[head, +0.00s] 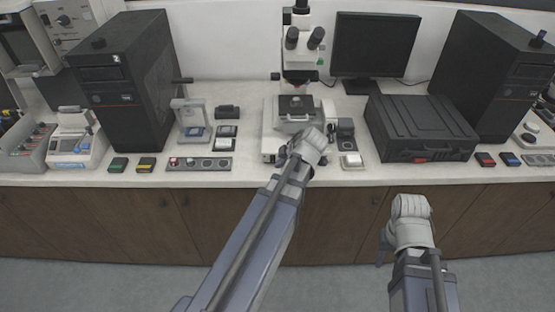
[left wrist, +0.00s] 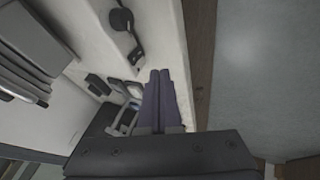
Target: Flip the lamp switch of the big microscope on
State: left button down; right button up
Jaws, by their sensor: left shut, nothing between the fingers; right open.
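The big microscope (head: 298,75) stands at the back middle of the bench, white with black eyepieces and a broad pale base. My left arm reaches up to the front right of its base, and my left gripper (head: 287,155) is largely hidden by my own wrist in the head view. In the left wrist view its two dark fingers (left wrist: 162,98) are together and empty, above or beside the bench's front part. I cannot make out the lamp switch in either view. My right gripper (head: 382,250) is low in front of the cabinets, apart from the bench, mostly hidden by its wrist.
A black case (head: 420,125) lies right of the microscope, with a monitor (head: 374,45) behind it. Two black towers (head: 125,85) (head: 490,75) flank the bench. A strip with round buttons (head: 199,164) lies left of my left gripper.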

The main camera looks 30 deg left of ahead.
pick_arm(q)
jog(key=p+v, duration=0.3)
jog(key=v, duration=0.2)
jog(key=shift+d+r, duration=0.1)
jog(key=shift+r, duration=0.05)
pick_arm(e)
notch_tip(320, 180, up, 4)
jog(key=shift+r, duration=0.2)
pick_arm(q)
jog(key=shift+s+f+b, duration=0.25)
jog(key=shift+f+b, duration=0.3)
jog(key=shift+f, duration=0.2)
pick_arm(e)
jog(key=shift+f, duration=0.7)
pick_arm(q)
jog(key=shift+f, duration=0.1)
pick_arm(e)
jog(key=shift+f, duration=0.15)
